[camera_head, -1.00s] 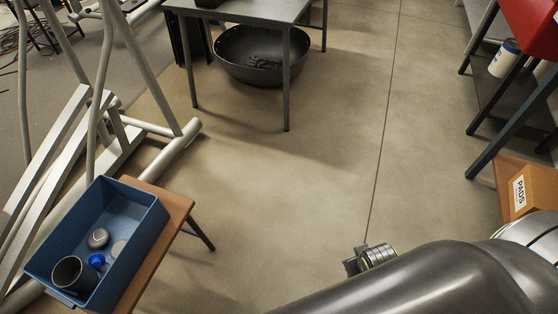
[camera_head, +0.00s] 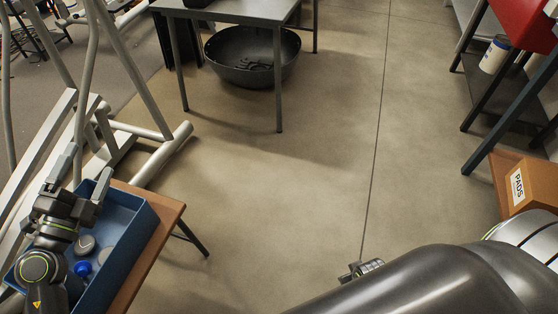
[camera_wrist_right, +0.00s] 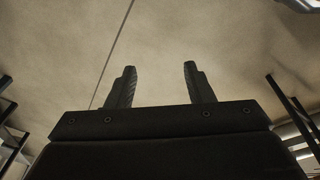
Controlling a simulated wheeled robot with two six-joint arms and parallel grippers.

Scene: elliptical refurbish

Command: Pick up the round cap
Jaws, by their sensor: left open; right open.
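A blue bin (camera_head: 143,228) stands on a small wooden-topped table at the lower left in the head view. In it lie a grey round cap (camera_head: 85,243), a small blue round piece (camera_head: 82,268) and a pale disc partly hidden at the bin's wall. I cannot tell for sure which is the task's cap. My left gripper (camera_head: 86,182) is open and empty over the far left part of the bin, beyond the grey cap. My left arm covers the bin's near left part. My right gripper (camera_wrist_right: 160,70) is open and empty above bare floor in the right wrist view.
A metal frame (camera_head: 165,155) stands close left of the bin. A grey table (camera_head: 230,8) with a black bowl (camera_head: 252,60) beneath is at the back. A cardboard box (camera_head: 537,183) marked PADS sits at right. The middle floor is clear.

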